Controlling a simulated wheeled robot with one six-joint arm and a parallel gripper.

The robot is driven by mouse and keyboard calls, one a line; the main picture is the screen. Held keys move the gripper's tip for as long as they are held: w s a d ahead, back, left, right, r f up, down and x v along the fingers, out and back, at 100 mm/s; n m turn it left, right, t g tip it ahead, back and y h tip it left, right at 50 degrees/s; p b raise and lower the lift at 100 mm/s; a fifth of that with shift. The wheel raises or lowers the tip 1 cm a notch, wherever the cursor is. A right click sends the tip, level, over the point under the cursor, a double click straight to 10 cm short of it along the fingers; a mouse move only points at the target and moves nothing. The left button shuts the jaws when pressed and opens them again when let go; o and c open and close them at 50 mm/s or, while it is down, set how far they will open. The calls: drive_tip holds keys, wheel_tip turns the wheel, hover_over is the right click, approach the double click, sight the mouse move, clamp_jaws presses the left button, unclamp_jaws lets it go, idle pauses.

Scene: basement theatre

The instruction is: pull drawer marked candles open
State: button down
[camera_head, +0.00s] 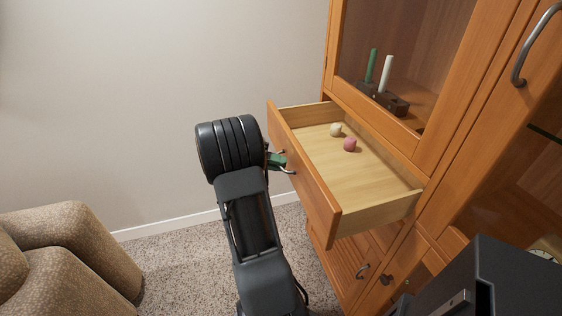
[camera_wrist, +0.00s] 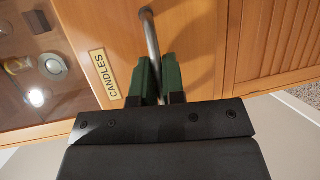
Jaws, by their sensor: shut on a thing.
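The drawer (camera_head: 318,203) stands pulled out of the wooden cabinet in the head view, with its inside showing. Its front also shows in the wrist view (camera_wrist: 188,28), with a label reading CANDLES (camera_wrist: 104,74). A grey metal bar handle (camera_wrist: 150,38) is fixed to this front. My gripper (camera_head: 279,161) is at the handle, with its green fingers (camera_wrist: 157,74) on both sides of the bar, shut on it. A cream ball (camera_head: 336,130) and a pink ball (camera_head: 349,145) lie inside the drawer near its back.
The cabinet (camera_head: 433,137) has a glass-front section above the drawer, with a green candle (camera_head: 371,66) and a white candle (camera_head: 386,73) in a dark holder. A brown armchair (camera_head: 75,250) stands at the lower left. A black box (camera_head: 500,285) is at the lower right. Carpet lies between.

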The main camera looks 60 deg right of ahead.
drive_tip(key=shift+w+a, duration=0.45)
drive_tip(key=c, duration=1.5)
unclamp_jaws()
drive_tip(key=shift+p+v, duration=2.35)
drive_tip(key=shift+v, duration=4.55)
